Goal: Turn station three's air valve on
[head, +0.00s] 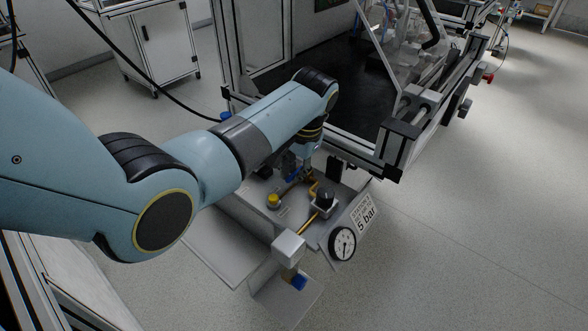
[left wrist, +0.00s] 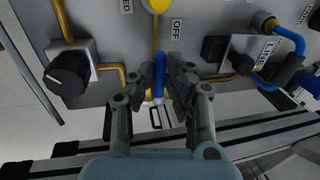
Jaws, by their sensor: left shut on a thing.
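The air valve's blue handle (left wrist: 157,88) shows in the left wrist view between my two fingers, below the "OFF" label (left wrist: 177,29) and in line with a brass pipe. My left gripper (left wrist: 160,78) is shut on this handle, one finger on each side. In the head view my left gripper (head: 291,168) reaches down to the back of the grey valve panel (head: 240,212), partly hidden by my arm. My right gripper is out of view.
A yellow knob (left wrist: 157,4) and a black knob (left wrist: 66,75) stand close to my fingers. A blue hose (left wrist: 290,38) curves at the right. The framed machine (head: 385,140) rises just behind the panel. Open floor (head: 480,240) lies to the right.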

